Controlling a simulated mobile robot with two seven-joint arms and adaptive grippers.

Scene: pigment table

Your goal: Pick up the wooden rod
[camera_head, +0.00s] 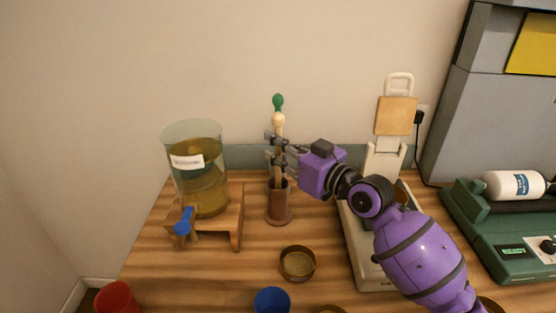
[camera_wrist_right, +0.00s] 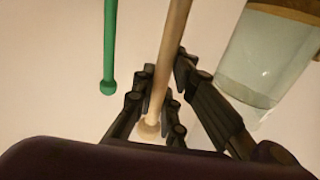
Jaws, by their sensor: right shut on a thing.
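The wooden rod (camera_head: 278,121) has a pale round knob at its top and stands upright over a brown holder (camera_head: 279,210). My right gripper (camera_head: 279,150) reaches in from the right and is shut on the rod above the holder. In the right wrist view the rod (camera_wrist_right: 172,50) runs between the dark fingers of the gripper (camera_wrist_right: 158,105). Whether the rod's lower end is still inside the holder is hard to tell. A green-tipped rod (camera_head: 278,101) stands just behind it and also shows in the wrist view (camera_wrist_right: 109,50). My left gripper is not seen.
A glass vessel with a blue tap (camera_head: 184,222) stands on a wooden stand (camera_head: 237,216) at left. A brass sieve (camera_head: 298,263), blue cup (camera_head: 272,300) and red cup (camera_head: 117,298) are in front. A pale press (camera_head: 372,260) and green machine (camera_head: 500,240) are at right.

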